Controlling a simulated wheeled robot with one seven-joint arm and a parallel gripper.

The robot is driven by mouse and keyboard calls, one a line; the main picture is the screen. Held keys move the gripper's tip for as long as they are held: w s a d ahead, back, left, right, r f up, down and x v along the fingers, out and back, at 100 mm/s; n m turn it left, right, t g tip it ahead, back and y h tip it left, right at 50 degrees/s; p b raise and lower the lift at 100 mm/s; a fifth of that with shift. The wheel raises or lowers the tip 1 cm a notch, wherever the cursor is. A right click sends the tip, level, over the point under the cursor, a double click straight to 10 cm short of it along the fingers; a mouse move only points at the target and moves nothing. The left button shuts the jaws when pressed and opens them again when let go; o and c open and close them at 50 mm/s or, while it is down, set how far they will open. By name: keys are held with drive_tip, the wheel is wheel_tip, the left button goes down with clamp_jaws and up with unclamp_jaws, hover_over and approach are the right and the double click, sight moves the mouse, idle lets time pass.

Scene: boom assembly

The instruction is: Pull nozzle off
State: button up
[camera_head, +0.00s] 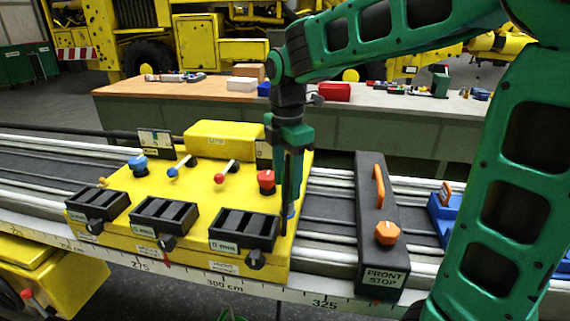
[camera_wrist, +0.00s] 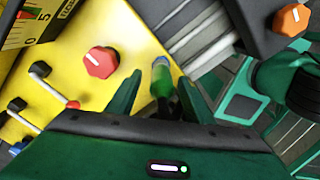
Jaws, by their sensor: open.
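My gripper (camera_head: 287,215) points down over the right edge of the yellow console (camera_head: 210,200). In the wrist view my gripper (camera_wrist: 160,78) is open, with one finger on each side of a small upright green part with a pale blue-grey top (camera_wrist: 160,72), which may be the nozzle. A gap shows between it and each finger. In the head view my fingers mostly cover it, and only a bit of blue (camera_head: 291,211) shows beside them. I cannot tell how the part is attached below.
A red knob (camera_head: 266,181) stands close left of my gripper; levers and a blue knob (camera_head: 137,164) are farther left. Black trays (camera_head: 244,229) line the console's front. A dark "FRONT STOP" block (camera_head: 381,265) with an orange knob (camera_head: 388,233) stands right, across bare rails.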

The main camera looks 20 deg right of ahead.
sight(287, 195)
drive_tip(key=shift+f, duration=2.2)
